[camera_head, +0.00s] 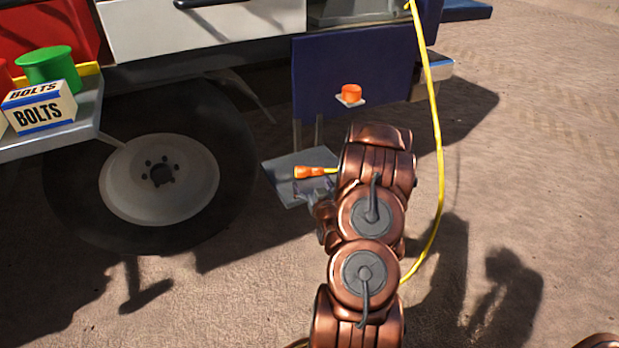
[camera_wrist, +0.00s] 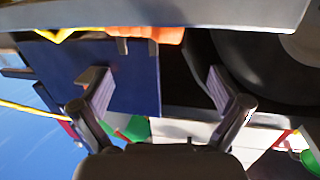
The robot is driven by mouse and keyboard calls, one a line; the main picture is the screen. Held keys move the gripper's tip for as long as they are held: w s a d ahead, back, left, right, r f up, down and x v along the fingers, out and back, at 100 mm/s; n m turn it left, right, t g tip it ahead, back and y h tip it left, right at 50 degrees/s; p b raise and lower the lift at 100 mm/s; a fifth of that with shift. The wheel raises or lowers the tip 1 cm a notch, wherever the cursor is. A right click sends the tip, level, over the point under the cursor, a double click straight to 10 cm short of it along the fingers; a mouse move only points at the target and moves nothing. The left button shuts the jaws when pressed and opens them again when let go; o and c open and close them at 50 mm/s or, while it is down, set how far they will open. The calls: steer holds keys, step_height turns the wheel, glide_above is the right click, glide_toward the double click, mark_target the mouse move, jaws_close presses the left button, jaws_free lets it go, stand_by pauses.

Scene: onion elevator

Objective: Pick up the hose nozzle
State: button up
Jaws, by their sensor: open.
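The orange hose nozzle (camera_head: 310,172) lies on a grey metal step (camera_head: 284,184) below the dark blue panel, its yellow hose end running right behind my arm. In the wrist view, which looks upside down, the nozzle (camera_wrist: 150,34) shows orange at the top, against the grey step (camera_wrist: 190,12). My gripper (camera_wrist: 158,90) is open, its two fingers spread apart with nothing between them. The nozzle is beyond the fingertips, apart from them.
The dark blue panel (camera_head: 345,75) carries an orange knob (camera_head: 350,93). A yellow hose (camera_head: 436,130) hangs right of my arm. A large wheel (camera_head: 160,180) stands left of the step. A BOLTS box (camera_head: 40,108) and green container (camera_head: 48,66) sit on a shelf. Ground at right is open.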

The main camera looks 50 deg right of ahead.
mark_target(306, 170)
steer(key=shift+w+d+f+b, duration=0.25)
steer(key=shift+w+b, duration=0.35)
steer(key=shift+b, duration=1)
steer(key=shift+w+d+r+b, duration=0.15)
steer(key=shift+d+r+b, duration=0.1)
steer(key=shift+b, duration=0.25)
steer(key=shift+f+b+x, duration=0.1)
steer(key=shift+b+x, duration=0.5)
steer(key=shift+x, duration=0.35)
steer(key=shift+f+b+x, duration=0.15)
steer(key=shift+b+x, duration=0.4)
steer(key=shift+x, duration=0.45)
steer(key=shift+w+d, duration=0.45)
steer(key=shift+w, duration=0.05)
steer(key=shift+c, duration=0.3)
steer(key=shift+s, duration=0.1)
jaws_close()
